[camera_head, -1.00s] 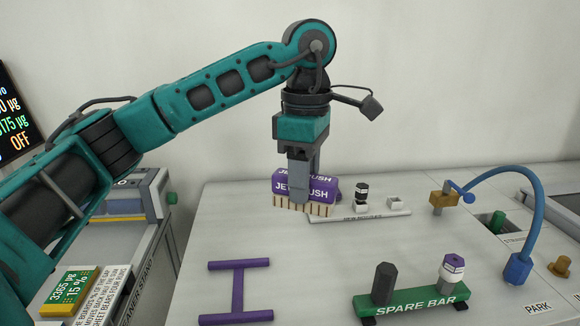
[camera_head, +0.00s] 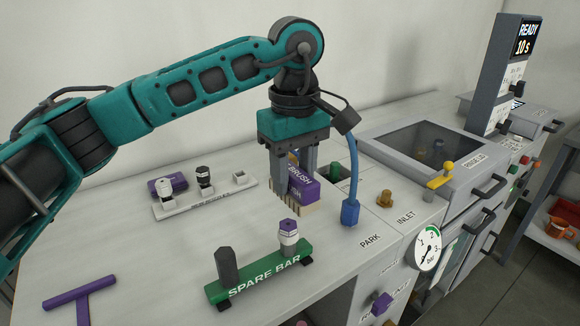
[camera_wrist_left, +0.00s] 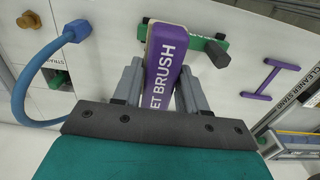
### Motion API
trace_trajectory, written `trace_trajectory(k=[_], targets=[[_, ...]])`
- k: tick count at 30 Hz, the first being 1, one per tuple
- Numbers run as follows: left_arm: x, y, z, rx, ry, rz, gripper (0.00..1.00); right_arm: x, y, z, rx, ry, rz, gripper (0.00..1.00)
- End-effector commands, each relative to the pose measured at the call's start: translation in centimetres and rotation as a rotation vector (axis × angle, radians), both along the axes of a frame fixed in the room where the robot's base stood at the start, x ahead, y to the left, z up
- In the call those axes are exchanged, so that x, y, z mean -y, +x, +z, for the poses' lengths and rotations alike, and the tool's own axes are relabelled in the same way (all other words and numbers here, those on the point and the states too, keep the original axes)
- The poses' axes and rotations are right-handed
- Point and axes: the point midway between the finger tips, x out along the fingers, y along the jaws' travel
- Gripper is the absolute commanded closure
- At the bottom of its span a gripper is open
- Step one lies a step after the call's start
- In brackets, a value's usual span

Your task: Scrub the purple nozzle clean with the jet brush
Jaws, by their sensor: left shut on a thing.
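My left gripper (camera_head: 292,176) is shut on the purple jet brush (camera_head: 303,190) and holds it bristles down, just behind the spare bar. The brush also shows between the fingers in the left wrist view (camera_wrist_left: 163,60). I cannot tell whether the bristles touch the board. The white nozzle with purple marking (camera_head: 288,238) stands upright at the right end of the green spare bar (camera_head: 262,272). The brush is above and behind it in the head view, apparently apart from it. In the wrist view the brush hides part of the bar. My right gripper is out of view.
A white nozzle rack (camera_head: 222,196) stands at the back left, with a purple block (camera_head: 178,183) behind it. A dark hexagonal post (camera_head: 227,265) is on the bar's left end. A blue hose (camera_head: 353,170) rises close right of the brush.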

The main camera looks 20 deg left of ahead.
Motion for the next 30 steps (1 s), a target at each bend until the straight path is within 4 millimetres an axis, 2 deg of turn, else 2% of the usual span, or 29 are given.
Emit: trace_trajectory(k=[16,30], targets=[[0.0,0.0,-5.1,-0.001,0.001,0.002,0.83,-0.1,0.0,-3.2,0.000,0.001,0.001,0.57],[0.0,0.0,-5.5,0.000,0.000,0.002,0.83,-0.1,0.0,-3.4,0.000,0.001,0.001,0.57]])
